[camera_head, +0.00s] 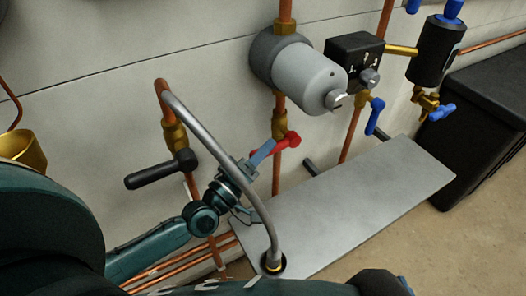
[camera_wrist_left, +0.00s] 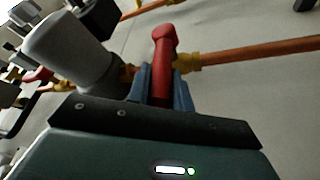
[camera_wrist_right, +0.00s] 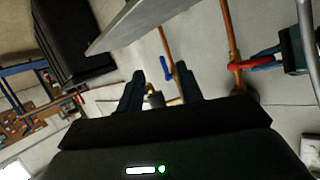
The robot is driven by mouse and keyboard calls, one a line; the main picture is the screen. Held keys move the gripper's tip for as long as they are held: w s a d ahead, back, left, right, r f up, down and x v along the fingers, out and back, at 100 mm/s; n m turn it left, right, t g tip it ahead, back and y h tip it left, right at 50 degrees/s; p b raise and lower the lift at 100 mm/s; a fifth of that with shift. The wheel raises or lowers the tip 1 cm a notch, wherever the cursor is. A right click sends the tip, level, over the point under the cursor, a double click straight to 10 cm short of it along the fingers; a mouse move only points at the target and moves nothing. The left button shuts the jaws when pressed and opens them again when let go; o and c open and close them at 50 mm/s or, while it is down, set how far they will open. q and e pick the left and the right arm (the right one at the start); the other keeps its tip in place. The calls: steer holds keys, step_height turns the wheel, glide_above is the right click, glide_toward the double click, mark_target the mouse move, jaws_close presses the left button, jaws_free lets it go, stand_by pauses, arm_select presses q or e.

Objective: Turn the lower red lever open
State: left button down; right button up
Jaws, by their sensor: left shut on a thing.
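The lower red lever (camera_head: 290,141) sits on a brass valve on the vertical copper pipe below the grey cylinder. My left gripper (camera_head: 264,152) reaches it from the left, its fingers at the lever's left end. In the left wrist view the red lever (camera_wrist_left: 163,48) stands between the two fingers of my left gripper (camera_wrist_left: 163,78), which are shut on it. The right wrist view also shows the red lever (camera_wrist_right: 248,64) with the left gripper's fingers on it. My right gripper (camera_wrist_right: 160,76) is open and empty, away from the lever.
A grey plate (camera_head: 350,205) lies low to the right. A curved grey pipe (camera_head: 222,155) passes in front of my left arm. A black-handled valve (camera_head: 162,169) is left of it. Blue levers (camera_head: 375,116) and a black box (camera_head: 475,130) are to the right.

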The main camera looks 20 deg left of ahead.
arm_select(q)
steer(key=shift+f+b, duration=0.45)
steer(key=shift+b, duration=0.1)
steer(key=f+t+b, duration=0.1)
steer(key=b, duration=0.2)
steer(key=shift+n+t, duration=0.3)
steer(key=f+n+t+b, duration=0.1)
steer(key=t+b, duration=0.1)
steer(key=b, duration=0.2)
steer(key=n+t+y+b, duration=0.1)
steer(key=b, duration=0.4)
steer(key=w+f+n+t+b, duration=0.1)
steer(key=t+b, duration=0.1)
steer(key=b, duration=0.3)
steer(key=shift+d+f+n+t+y, duration=0.3)
steer(key=shift+d+n, duration=0.1)
arm_select(e)
steer(key=w+a+f+n+t+y, duration=0.1)
steer(key=a+f+n+t+y, duration=0.2)
steer(key=f+n+t+y, duration=0.1)
step_height(320, 180, down, 3)
steer(key=shift+w+a+r+n+t, duration=0.2)
steer(key=shift+a+n+t, duration=0.2)
steer(key=shift+n, duration=0.2)
steer(key=shift+r, duration=0.1)
arm_select(q)
steer(key=c, duration=1.3)
jaws_free()
steer(key=shift+r, duration=0.1)
steer(key=shift+o, duration=0.2)
